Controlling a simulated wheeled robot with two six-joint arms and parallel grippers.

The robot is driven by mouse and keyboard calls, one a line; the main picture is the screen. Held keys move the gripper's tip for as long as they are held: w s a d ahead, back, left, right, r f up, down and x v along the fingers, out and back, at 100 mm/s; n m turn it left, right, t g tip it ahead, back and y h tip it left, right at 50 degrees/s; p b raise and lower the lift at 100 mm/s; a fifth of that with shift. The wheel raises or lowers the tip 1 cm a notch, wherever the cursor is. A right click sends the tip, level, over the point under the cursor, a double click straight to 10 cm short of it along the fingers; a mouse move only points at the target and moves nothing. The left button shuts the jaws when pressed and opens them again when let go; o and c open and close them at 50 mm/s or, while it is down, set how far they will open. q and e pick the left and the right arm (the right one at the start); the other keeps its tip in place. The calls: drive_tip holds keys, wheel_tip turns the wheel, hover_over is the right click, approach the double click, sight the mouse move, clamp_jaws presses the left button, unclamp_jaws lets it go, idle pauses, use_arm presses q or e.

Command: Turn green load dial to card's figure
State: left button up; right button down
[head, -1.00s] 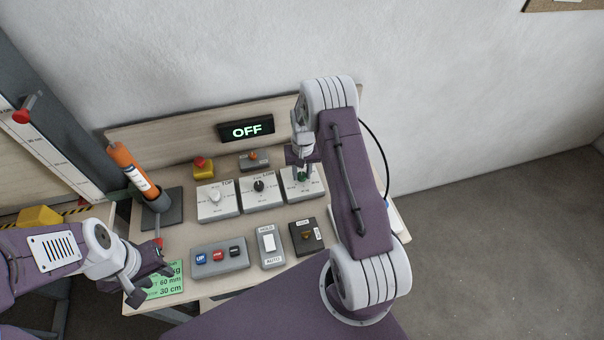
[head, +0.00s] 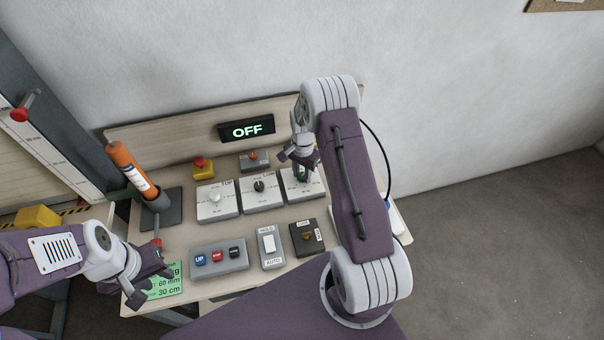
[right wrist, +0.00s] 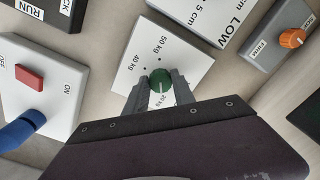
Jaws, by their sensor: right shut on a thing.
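The green load dial (right wrist: 160,80) is a round knob on a white box (right wrist: 190,60) marked around it with kg figures; 50, 40 and 25 kg can be read in the right wrist view. My right gripper (right wrist: 160,90) is shut on the dial, one finger on each side. In the head view the right gripper (head: 302,166) is over the dial's box and mostly hides the dial. The green card (head: 165,283) lies at the table's front left; 60 mm and 30 cm show, its kg figure is partly covered. My left gripper (head: 150,285) is over the card; its jaws are unclear.
A black display (head: 246,129) reads OFF. Two white dial boxes, one with a white knob (head: 215,197) and one with a black knob (head: 259,186), stand left of the load dial. A button box (head: 219,257) and a HOLD/AUTO switch (head: 269,244) are in front. An orange tube (head: 131,167) stands at left.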

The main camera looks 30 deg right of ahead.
sight(303, 176)
drive_tip(key=shift+w+r+m, duration=0.1)
drive_tip(key=shift+w+m, duration=0.05)
drive_tip(key=shift+m, duration=0.15)
drive_tip(key=c, duration=1.1)
unclamp_jaws()
drive_tip(key=shift+o, duration=0.2)
drive_tip(key=shift+r, duration=0.3)
wheel_tip(303, 176, up, 8)
drive_tip(key=b, duration=0.1)
drive_tip(key=shift+r+b, duration=0.2)
drive_tip(key=shift+b, duration=0.2)
drive_tip(key=shift+d, duration=0.1)
